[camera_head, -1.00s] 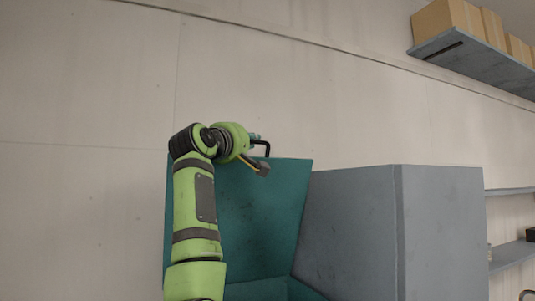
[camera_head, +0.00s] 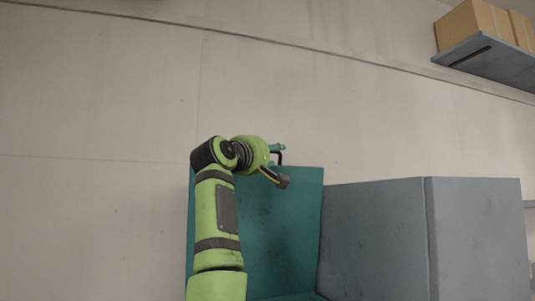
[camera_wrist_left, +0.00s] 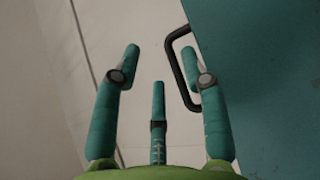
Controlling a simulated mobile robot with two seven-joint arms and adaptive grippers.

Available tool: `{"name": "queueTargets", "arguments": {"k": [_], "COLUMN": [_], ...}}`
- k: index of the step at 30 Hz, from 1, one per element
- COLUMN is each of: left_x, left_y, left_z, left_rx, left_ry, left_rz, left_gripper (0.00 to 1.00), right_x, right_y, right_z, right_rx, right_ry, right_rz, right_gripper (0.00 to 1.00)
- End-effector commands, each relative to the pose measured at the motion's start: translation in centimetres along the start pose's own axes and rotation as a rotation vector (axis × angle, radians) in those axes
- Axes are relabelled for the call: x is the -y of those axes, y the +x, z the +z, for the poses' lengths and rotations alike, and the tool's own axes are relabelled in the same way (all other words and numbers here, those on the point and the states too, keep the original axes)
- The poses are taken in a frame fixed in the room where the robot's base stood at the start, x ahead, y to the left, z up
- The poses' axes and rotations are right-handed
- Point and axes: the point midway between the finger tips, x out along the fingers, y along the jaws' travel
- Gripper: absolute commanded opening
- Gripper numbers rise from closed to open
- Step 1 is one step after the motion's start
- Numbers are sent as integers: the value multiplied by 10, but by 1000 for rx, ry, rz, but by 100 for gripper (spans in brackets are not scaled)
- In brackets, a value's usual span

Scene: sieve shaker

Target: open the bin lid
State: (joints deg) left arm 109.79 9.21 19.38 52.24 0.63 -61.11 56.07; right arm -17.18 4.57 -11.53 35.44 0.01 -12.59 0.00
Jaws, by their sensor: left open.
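The teal bin lid (camera_head: 282,225) stands raised, close to upright, in the head view. Its black handle (camera_head: 283,157) sticks out at the top edge. My left gripper (camera_head: 276,151) is at this handle, its teal fingers apart. In the left wrist view the open fingers of the gripper (camera_wrist_left: 160,55) point away from me. The right-hand finger lies between the handle's bar (camera_wrist_left: 171,62) and the lid (camera_wrist_left: 270,90); I cannot tell whether it touches either. My right gripper is not in view.
A grey cabinet-like block (camera_head: 375,235) stands just right of the lid. A wall shelf (camera_head: 488,58) with cardboard boxes (camera_head: 474,25) hangs at the upper right. The pale wall (camera_head: 100,110) is behind, with clear space left of and above the lid.

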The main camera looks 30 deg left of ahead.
Motion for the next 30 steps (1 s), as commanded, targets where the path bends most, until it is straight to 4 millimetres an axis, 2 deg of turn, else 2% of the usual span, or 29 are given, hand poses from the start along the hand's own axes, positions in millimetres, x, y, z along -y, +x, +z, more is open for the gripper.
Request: {"name": "queueTargets", "arguments": {"k": [8, 24, 30], "left_x": [-1, 0, 0], "left_y": [-16, -100, -118], "left_z": [0, -1, -1], "left_rx": [-1, -1, 1], "left_ry": [-1, 0, 0], "left_rz": [4, 2, 0], "left_gripper": [44, 44, 44], "right_x": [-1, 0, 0], "right_y": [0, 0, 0], "right_z": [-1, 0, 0], "right_rx": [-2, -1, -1], "right_ry": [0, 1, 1], "right_rz": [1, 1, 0], "right_gripper": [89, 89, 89]}}
